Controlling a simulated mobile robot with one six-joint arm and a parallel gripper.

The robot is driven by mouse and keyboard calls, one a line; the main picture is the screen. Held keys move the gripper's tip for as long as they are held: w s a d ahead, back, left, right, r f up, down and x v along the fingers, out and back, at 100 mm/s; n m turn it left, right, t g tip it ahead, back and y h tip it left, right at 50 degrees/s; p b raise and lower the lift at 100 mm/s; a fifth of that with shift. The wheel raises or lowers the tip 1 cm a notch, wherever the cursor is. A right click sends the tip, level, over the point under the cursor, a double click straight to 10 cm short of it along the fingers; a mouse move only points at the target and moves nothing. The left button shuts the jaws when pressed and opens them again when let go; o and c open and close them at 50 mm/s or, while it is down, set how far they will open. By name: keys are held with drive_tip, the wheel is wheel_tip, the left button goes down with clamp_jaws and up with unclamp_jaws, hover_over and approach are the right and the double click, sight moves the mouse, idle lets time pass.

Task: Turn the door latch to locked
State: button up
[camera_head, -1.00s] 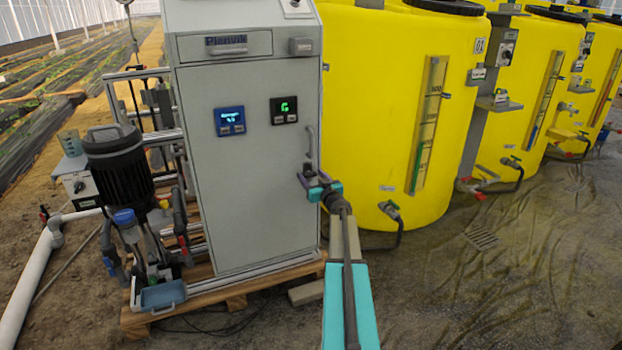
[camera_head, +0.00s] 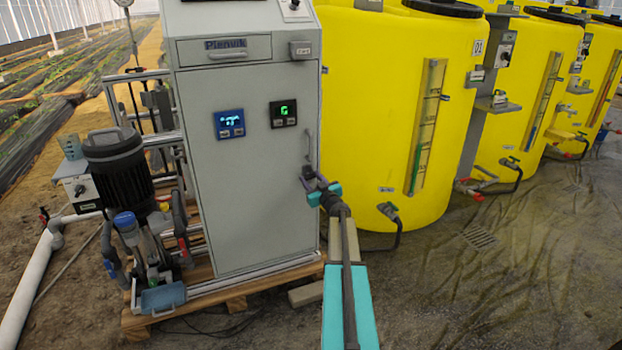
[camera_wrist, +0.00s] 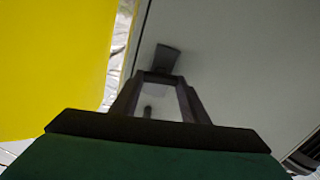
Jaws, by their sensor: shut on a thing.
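The door latch (camera_head: 308,172) is a small dark grey lever on the right edge of the grey cabinet door (camera_head: 255,190), below the door's pull handle (camera_head: 308,146). My gripper (camera_head: 315,183) is at the latch, reaching in from the lower right. In the wrist view the latch (camera_wrist: 167,58) is a dark, tilted, flared piece against the grey door. My gripper (camera_wrist: 160,78) has its fingertips drawn together on its near end. The fingers hide part of the latch, and I cannot read any lock marking.
A yellow tank (camera_head: 375,120) stands close on the right of the cabinet. A black pump (camera_head: 118,165) and pipework stand on its left. The cabinet rests on a wooden pallet (camera_head: 235,302). The wet floor at the right front is clear.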

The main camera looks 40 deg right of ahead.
drive_tip(key=n+p, duration=0.1)
drive_tip(key=n, duration=0.3)
drive_tip(key=shift+w+a+p, duration=0.1)
drive_tip(key=shift+a+p, duration=0.05)
drive_tip(key=shift+p, duration=0.25)
drive_tip(key=n, duration=0.4)
drive_tip(key=shift+a, duration=0.1)
drive_tip(key=n, duration=0.2)
drive_tip(key=n+b, duration=0.1)
drive_tip(key=n, duration=0.1)
drive_tip(key=shift+f+n, duration=0.2)
drive_tip(key=shift+n, duration=0.1)
drive_tip(key=shift+n+b, duration=0.65)
drive_tip(key=shift+n, duration=1.15)
drive_tip(key=o, duration=1.1)
drive_tip(key=shift+c, duration=0.2)
drive_tip(key=p+v, duration=0.2)
drive_tip(key=v, duration=1.1)
drive_tip(key=shift+s, duration=0.4)
